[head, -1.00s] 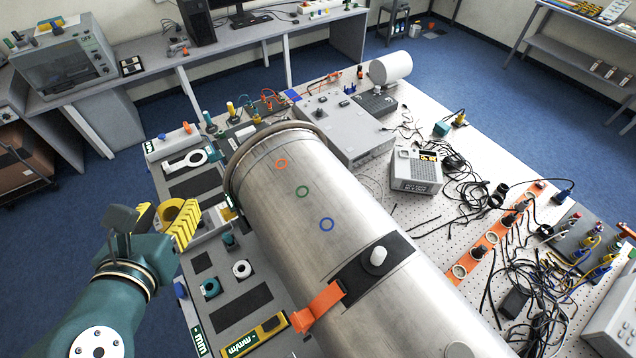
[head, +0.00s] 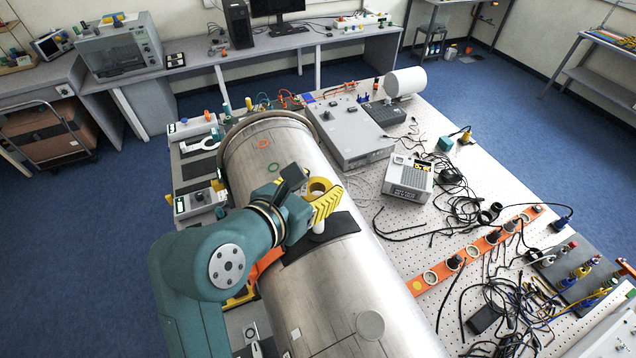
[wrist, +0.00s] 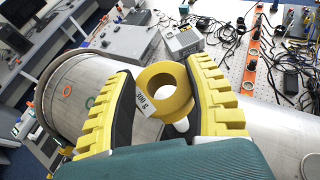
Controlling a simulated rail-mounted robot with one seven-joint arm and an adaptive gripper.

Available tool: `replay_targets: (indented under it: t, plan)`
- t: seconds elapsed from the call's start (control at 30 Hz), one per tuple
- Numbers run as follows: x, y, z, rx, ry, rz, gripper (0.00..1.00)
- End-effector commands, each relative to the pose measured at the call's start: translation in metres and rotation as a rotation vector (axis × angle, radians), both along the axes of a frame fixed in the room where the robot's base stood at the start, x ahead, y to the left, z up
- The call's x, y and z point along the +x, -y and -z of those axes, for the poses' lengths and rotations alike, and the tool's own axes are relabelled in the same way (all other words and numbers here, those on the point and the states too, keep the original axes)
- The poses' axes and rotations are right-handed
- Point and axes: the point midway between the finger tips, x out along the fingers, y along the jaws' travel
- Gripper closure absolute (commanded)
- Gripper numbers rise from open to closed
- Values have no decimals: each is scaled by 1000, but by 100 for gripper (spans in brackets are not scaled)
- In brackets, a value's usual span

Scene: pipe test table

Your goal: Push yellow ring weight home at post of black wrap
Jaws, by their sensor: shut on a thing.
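A yellow ring weight (head: 319,184) with a white label is held between the yellow ridged fingers of my gripper (head: 312,194). In the wrist view the ring (wrist: 180,84) sits between both fingers (wrist: 162,72), its hole facing the camera. The black wrap (head: 343,225) lies across the top of the steel pipe (head: 290,150). Its white post (head: 318,226) stands up just below the ring in the head view. The post (wrist: 182,126) also shows beneath the ring in the wrist view. The ring appears apart from the post; the exact gap cannot be told.
An orange strap (head: 268,262) hangs on the pipe's left side, partly behind my arm. A grey box (head: 350,135) and a beige meter (head: 408,175) stand right of the pipe. Loose black cables (head: 515,300) cover the right of the perforated table.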

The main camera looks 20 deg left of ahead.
Motion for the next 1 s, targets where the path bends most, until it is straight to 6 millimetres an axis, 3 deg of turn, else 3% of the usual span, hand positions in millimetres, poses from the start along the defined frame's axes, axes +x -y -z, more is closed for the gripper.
replay_targets:
  t: [0.73, 1.0]
  plan:
    - [-1, 1, 57, 0, 2, 0, 87]
    - [-1, 1, 54, 1, 3, 0, 87]
